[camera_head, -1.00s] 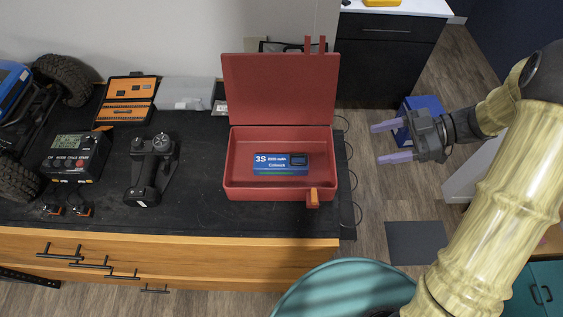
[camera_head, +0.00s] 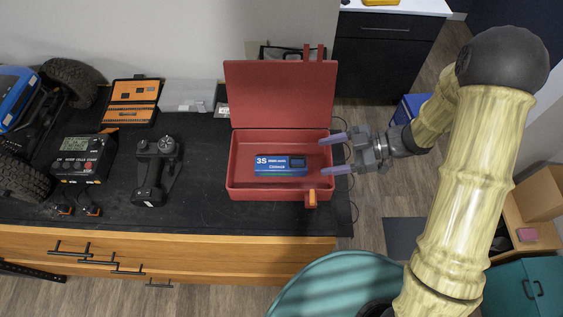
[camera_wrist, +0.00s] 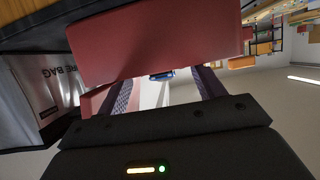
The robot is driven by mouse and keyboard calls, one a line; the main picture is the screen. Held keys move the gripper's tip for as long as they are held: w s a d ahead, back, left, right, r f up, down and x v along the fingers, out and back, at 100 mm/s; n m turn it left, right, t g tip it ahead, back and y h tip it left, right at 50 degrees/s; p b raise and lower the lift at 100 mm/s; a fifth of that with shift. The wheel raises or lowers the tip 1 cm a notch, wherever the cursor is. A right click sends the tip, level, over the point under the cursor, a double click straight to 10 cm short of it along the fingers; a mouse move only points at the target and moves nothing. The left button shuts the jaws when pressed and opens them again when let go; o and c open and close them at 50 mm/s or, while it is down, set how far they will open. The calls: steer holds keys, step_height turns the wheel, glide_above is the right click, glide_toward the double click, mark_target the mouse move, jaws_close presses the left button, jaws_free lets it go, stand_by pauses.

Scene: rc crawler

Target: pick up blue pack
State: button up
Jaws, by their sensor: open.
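The blue pack (camera_head: 280,166), labelled 3S, lies flat inside the open red case (camera_head: 242,194) on the black bench top. My gripper (camera_head: 337,154) is open and empty, at the right side of the case with its fingers pointing left toward the pack. In the head view its fingertips overlap the case's right edge; their height above it is hard to tell. In the wrist view my gripper (camera_wrist: 163,88) spreads its two fingers in front of a large red panel of the case (camera_wrist: 155,40). A small blue patch shows between the fingers, too small to identify surely.
The raised red lid (camera_head: 280,95) stands behind the pack. An orange latch (camera_head: 312,198) is at the case's front right. A controller (camera_head: 155,165), a charger (camera_head: 82,158) and an orange tool case (camera_head: 132,102) stand to the left. A teal round seat (camera_head: 335,285) is in front.

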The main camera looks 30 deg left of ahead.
mark_target(306, 162)
steer(key=shift+s+a+f+p, duration=0.1)
steer(key=shift+s+a+p, duration=0.1)
steer(key=shift+a+p, duration=0.15)
steer(key=p+x, duration=0.1)
steer(key=x, duration=0.1)
steer(key=p+x, duration=0.1)
steer(key=x, duration=0.1)
steer(key=shift+f, duration=0.45)
steer(key=shift+c, duration=0.2)
steer(key=shift+s, duration=0.15)
steer(key=c, duration=0.7)
jaws_close()
